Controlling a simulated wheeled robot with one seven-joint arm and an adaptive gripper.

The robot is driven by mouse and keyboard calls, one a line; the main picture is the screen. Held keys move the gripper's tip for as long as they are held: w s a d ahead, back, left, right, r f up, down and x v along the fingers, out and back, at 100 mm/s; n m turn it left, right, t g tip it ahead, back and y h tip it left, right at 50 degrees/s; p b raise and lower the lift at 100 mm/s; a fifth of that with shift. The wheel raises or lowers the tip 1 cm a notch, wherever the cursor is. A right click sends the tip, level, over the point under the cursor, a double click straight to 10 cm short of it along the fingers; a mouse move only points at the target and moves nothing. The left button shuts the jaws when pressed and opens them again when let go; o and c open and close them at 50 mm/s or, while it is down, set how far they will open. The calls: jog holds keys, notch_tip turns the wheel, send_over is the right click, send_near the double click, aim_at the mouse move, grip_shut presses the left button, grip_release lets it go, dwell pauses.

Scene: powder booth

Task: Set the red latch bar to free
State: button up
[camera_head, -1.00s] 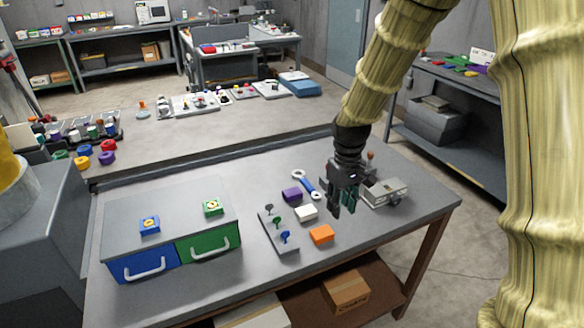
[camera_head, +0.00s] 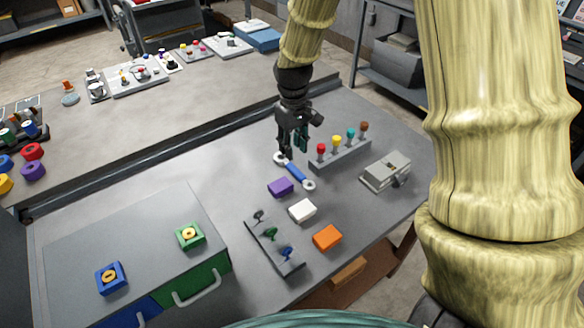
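A low grey block with a row of knobs (camera_head: 340,153) stands at the back right of the workbench. Its knobs are red, yellow, teal and brown. The red knob (camera_head: 321,148) is at the left end, and I cannot tell whether it belongs to a latch bar. No other red bar shows on this bench, and no free mark can be read. My gripper (camera_head: 292,150) hangs fingers-down just left of the red knob, apart from it. Its fingers look spread with nothing between them.
A blue-handled ring tool (camera_head: 295,172) lies below my gripper. Purple (camera_head: 280,187), white (camera_head: 302,211) and orange (camera_head: 327,237) blocks lie nearer. A hook board (camera_head: 273,247) is in front. A grey latched box (camera_head: 386,171) stands right. A drawer cabinet (camera_head: 130,240) fills the left.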

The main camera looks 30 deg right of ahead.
aim_at(294, 169)
notch_tip(294, 169, down, 2)
jog(key=shift+w+f, duration=0.1)
jog(key=shift+w, duration=0.05)
jog(key=shift+s+d+f+p, duration=0.1)
jog(key=shift+s+f+p, duration=0.2)
jog(key=shift+f, duration=0.3)
jog(key=shift+f+p, duration=0.65)
jog(key=shift+f, duration=1.65)
grip_shut()
